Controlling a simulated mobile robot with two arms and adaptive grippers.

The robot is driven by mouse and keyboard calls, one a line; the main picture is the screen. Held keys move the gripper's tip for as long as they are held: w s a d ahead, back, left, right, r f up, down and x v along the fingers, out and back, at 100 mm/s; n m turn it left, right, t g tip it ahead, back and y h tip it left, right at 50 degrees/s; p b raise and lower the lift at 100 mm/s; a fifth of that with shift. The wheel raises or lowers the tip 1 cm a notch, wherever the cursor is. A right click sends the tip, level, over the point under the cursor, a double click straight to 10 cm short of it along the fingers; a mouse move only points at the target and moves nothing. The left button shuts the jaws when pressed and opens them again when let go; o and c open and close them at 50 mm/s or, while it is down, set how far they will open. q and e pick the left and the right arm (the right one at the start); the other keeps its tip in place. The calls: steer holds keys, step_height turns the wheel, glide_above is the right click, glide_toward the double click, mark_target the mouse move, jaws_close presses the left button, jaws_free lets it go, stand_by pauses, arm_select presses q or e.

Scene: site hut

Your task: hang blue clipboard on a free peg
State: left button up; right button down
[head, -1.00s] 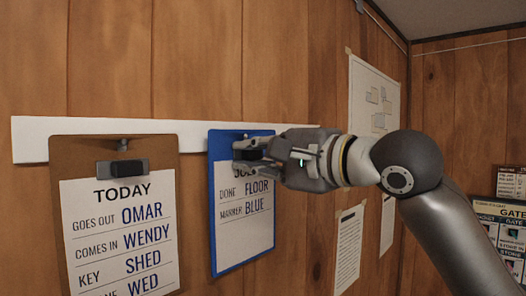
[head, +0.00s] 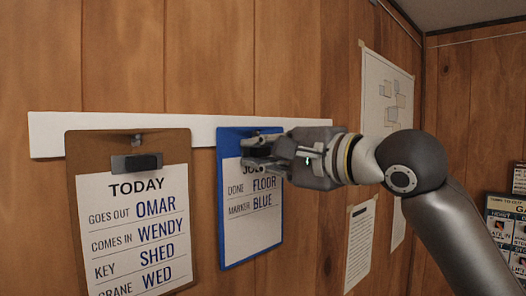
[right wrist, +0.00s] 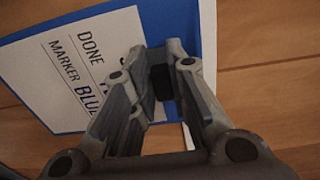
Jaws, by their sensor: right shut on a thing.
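The blue clipboard (head: 229,258) with a white sheet is upright against the white rail (head: 210,128) on the wood wall. My right gripper (head: 262,150) is shut on the clipboard at its dark clip near the top. In the right wrist view, the blue clipboard (right wrist: 206,30) lies behind the fingers (right wrist: 160,75), which close around the dark clip. The clipboard's top is partly hidden by the gripper, and I cannot tell whether a peg is through it. A brown clipboard headed TODAY (head: 84,180) hangs from a peg (head: 136,139) to the left. My left gripper is not in view.
Papers (head: 387,90) are taped to the wall right of my gripper, with a smaller sheet (head: 359,245) below. A board with cards (head: 507,235) is on the right wall. The wall above the rail is clear.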

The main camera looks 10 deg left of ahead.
stand_by(0.4)
steer(key=c, duration=1.3)
jaws_free()
steer(key=shift+d, duration=0.1)
